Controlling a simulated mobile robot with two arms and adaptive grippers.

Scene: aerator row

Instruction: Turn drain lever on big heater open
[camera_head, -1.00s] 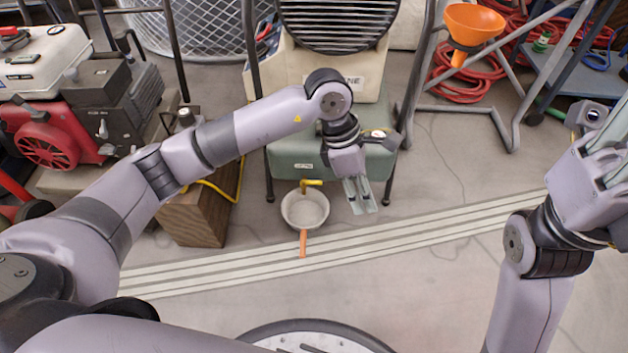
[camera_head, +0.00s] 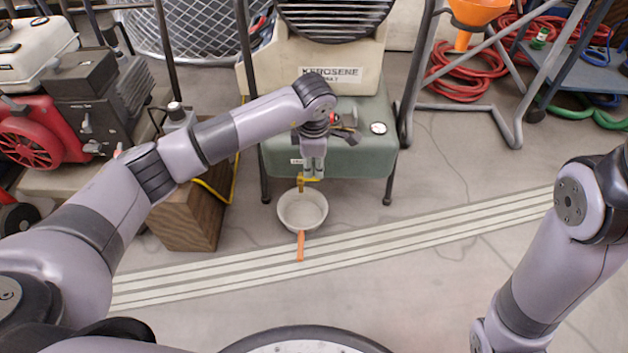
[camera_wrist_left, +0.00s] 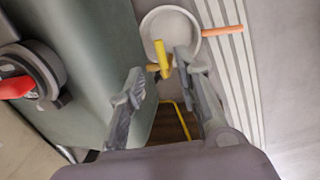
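The big heater has a green tank (camera_head: 345,150) under a cream body marked KEROSENE. Its yellow drain lever (camera_head: 311,180) is at the tank's lower front edge, above a white pan (camera_head: 322,211) with an orange handle. My left gripper (camera_head: 314,172) points down at the lever from above. In the left wrist view the gripper (camera_wrist_left: 159,68) is open, with the yellow lever (camera_wrist_left: 161,52) showing between its two fingers. I cannot tell whether a finger touches it. The pan (camera_wrist_left: 170,14) shows beyond. My right gripper is out of view.
A wooden block (camera_head: 185,215) and a red engine (camera_head: 30,140) stand left of the heater. A grey frame (camera_head: 468,113) with an orange funnel (camera_head: 478,11) stands at right. The striped floor in front is mostly clear.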

